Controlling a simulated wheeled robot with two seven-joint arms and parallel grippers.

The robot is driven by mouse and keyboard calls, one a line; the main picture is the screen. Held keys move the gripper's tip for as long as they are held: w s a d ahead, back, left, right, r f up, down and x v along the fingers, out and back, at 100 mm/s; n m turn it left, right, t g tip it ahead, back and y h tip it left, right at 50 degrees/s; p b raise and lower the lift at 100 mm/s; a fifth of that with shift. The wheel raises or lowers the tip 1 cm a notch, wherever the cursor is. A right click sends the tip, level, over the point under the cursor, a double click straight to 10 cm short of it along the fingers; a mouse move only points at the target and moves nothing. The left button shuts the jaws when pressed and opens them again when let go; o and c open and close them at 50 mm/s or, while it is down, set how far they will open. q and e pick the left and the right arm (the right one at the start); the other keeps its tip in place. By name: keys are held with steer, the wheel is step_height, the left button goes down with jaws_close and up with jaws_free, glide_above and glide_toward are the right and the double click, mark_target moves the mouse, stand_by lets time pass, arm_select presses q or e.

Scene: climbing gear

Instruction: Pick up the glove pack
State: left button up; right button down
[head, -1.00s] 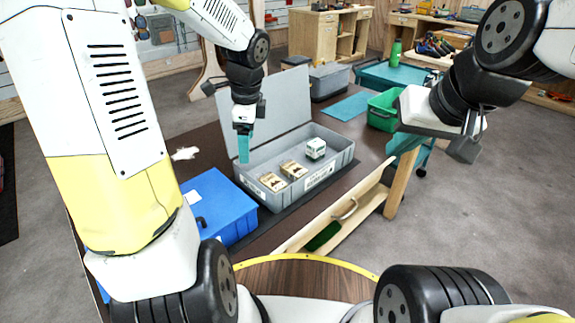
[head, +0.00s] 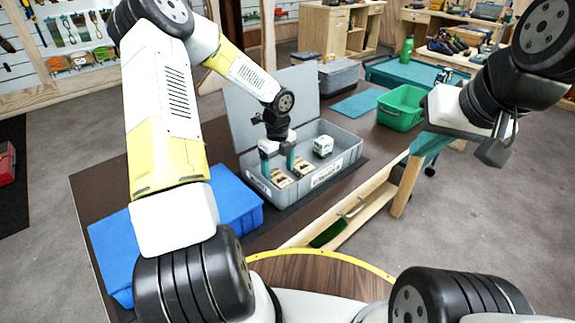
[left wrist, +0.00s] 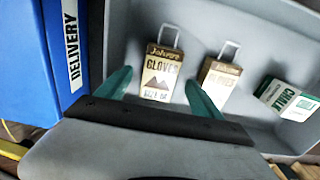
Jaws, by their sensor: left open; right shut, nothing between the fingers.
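Two tan glove packs with hanger loops lie in the grey crate (head: 352,152). The left wrist view shows the left pack (left wrist: 160,76) and the right pack (left wrist: 220,82), both printed "GLOVES". In the head view the left pack (head: 281,179) is low in the crate and the other (head: 302,168) is just right of it. My left gripper (head: 279,169) is open and pointing down over the packs. In the left wrist view its teal fingers (left wrist: 158,84) stand on either side of the left pack, with nothing gripped. My right gripper (head: 495,152) is shut and empty, far right.
A white-and-green chalk box (head: 323,146) is in the crate, right of the packs. A blue box (head: 232,195) stands left of the crate. The raised grey lid (head: 245,105) is behind; a green bin (head: 402,105) is to the right.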

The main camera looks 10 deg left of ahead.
mark_target(279, 178)
arm_select(q)
step_height(279, 178, down, 2)
steer(key=shift+f, duration=0.15)
steer(key=c, duration=1.5)
step_height(279, 178, up, 10)
steer(key=shift+r, duration=0.1)
steer(key=shift+c, duration=0.2)
